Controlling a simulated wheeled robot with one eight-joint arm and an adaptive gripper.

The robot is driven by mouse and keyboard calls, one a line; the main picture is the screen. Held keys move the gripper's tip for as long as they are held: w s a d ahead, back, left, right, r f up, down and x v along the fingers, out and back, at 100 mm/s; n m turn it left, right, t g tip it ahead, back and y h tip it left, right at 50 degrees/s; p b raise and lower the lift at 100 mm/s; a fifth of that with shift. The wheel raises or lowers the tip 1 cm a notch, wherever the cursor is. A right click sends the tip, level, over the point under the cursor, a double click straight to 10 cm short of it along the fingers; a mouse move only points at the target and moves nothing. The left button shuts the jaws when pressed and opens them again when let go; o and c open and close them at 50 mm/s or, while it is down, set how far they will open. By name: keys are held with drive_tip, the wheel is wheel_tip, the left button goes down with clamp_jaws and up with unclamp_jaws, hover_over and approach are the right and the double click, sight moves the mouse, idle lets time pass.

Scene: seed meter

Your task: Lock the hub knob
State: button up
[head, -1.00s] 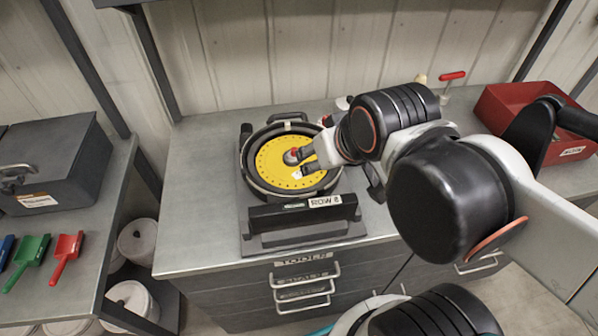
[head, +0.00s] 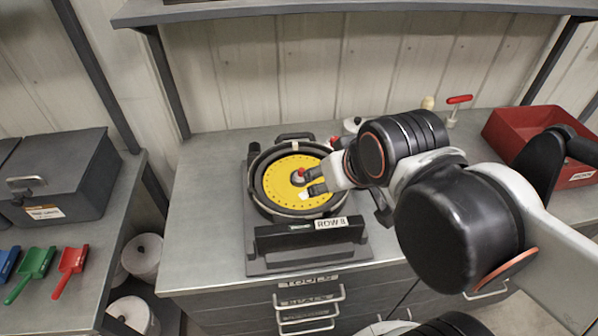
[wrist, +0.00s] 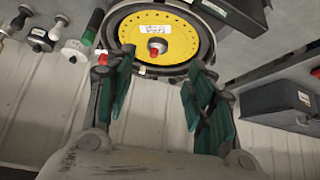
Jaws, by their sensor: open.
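The hub knob (head: 299,176) is a small grey knob with a red part at the centre of a yellow disc (head: 276,188). The disc sits in a round black housing on a dark stand marked "ROW 8". In the wrist view the knob (wrist: 157,46) shows near the top middle, its red part toward the gripper, with the yellow disc (wrist: 180,35) around it. My gripper (head: 312,181) is just right of the knob in the head view. In the wrist view my gripper (wrist: 161,65) is open and empty, its green-padded fingers apart on either side below the knob. I see no contact.
A red bin (head: 530,135) and a red-handled tool (head: 457,104) stand at the right. A grey case (head: 65,180) and several coloured scoops lie on the left bench. The bench top (head: 205,200) left of the meter is clear.

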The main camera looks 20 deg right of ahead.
drive_tip(key=shift+c, duration=1)
drive_tip(key=r+n+g, duration=0.2)
drive_tip(key=n+g, duration=0.5)
drive_tip(key=n, duration=0.6)
hover_over(302, 170)
wheel_tip(302, 170, down, 14)
drive_tip(key=b, duration=0.4)
drive_tip(key=shift+f+b, duration=0.15)
drive_tip(key=shift+b, duration=0.2)
clamp_jaws()
